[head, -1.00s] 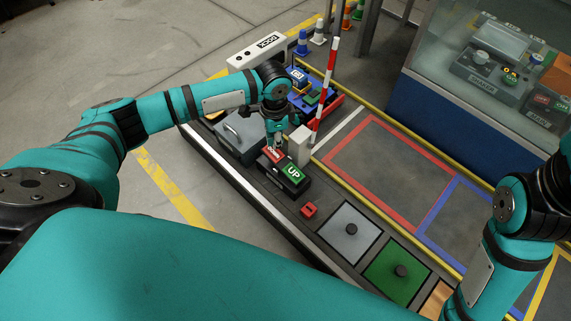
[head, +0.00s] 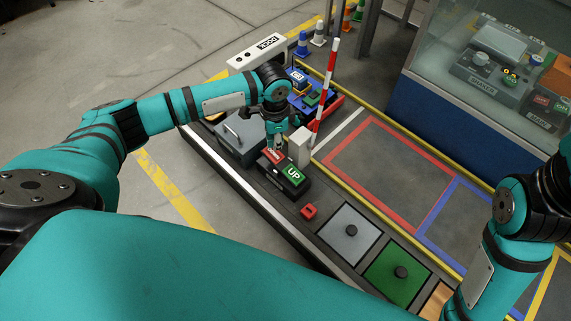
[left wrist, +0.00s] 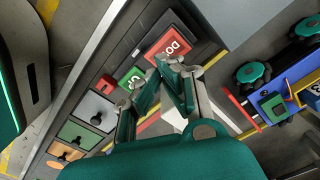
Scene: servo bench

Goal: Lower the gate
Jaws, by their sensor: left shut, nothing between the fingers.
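The gate is a red-and-white striped pole (head: 327,88) standing nearly upright beside a pale post (head: 300,147). In front of the post is a black button box with a red button (head: 272,157), partly hidden by my gripper, and a green UP button (head: 293,174). My left gripper (head: 275,146) is shut and empty, pointing down just above the red button. In the left wrist view the red button (left wrist: 168,46), with "DO" readable, lies just beyond the fingertips; contact cannot be told. The green button (left wrist: 132,76) is beside it. My right gripper is out of view.
A grey lidded box (head: 240,135) stands left of the button box. A blue and red toy vehicle (head: 313,98) is behind the gate post. A small red block (head: 309,211) and coloured square panels with knobs (head: 349,231) lie to the right. A glass-fronted cabinet (head: 485,60) stands at the back.

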